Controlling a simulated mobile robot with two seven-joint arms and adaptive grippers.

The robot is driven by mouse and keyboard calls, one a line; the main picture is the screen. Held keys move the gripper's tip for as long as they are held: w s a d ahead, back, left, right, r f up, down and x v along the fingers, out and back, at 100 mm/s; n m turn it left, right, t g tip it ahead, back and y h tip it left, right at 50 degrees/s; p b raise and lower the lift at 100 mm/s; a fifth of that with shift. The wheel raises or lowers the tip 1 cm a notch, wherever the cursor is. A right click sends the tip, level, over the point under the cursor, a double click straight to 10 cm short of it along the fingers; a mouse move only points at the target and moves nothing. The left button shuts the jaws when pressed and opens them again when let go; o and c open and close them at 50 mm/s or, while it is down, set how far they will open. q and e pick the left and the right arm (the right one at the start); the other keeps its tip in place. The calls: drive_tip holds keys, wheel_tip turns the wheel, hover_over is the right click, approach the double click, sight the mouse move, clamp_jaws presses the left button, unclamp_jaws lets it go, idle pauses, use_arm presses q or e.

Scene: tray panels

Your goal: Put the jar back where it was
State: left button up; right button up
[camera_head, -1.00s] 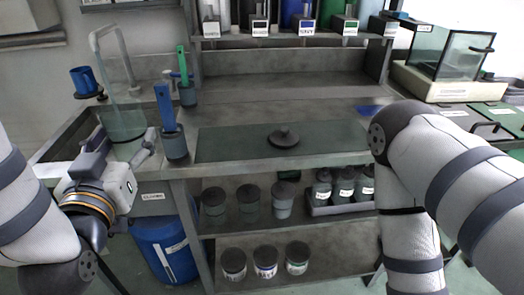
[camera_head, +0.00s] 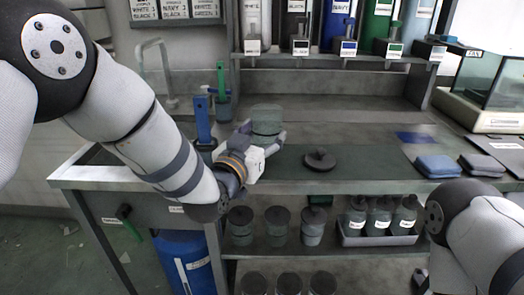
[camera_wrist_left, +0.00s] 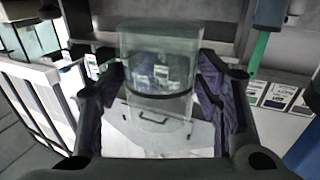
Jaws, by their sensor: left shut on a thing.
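The jar, a greenish see-through cylinder (camera_head: 266,122), is held upright by my left gripper (camera_head: 262,145) over the left part of the workbench, left of the dark lid. In the left wrist view the jar (camera_wrist_left: 160,50) sits between the two fingers (camera_wrist_left: 160,108). I cannot tell whether its base touches the bench. The dark round lid with a knob (camera_head: 319,160) lies on the dark mat.
A blue-handled tool in a pot (camera_head: 203,125) and a green-handled one (camera_head: 221,85) stand just left of the jar. Several jars (camera_head: 278,225) fill the shelf below. The bench behind the lid is clear.

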use_arm(q)
drive_tip(key=shift+w+f, duration=0.3)
drive_tip(key=shift+w, duration=0.05)
drive_tip(key=shift+w+a+f+b, duration=0.1)
drive_tip(key=shift+w+f+b, duration=0.05)
drive_tip(key=shift+f, duration=0.7)
drive_tip(key=shift+w+f+b, duration=0.15)
drive_tip(key=shift+f, duration=0.7)
use_arm(e)
drive_tip(key=shift+s+f, duration=0.55)
use_arm(q)
drive_tip(key=shift+f, duration=0.15)
drive_tip(key=o, duration=1.4)
use_arm(e)
drive_tip(key=shift+g, duration=0.3)
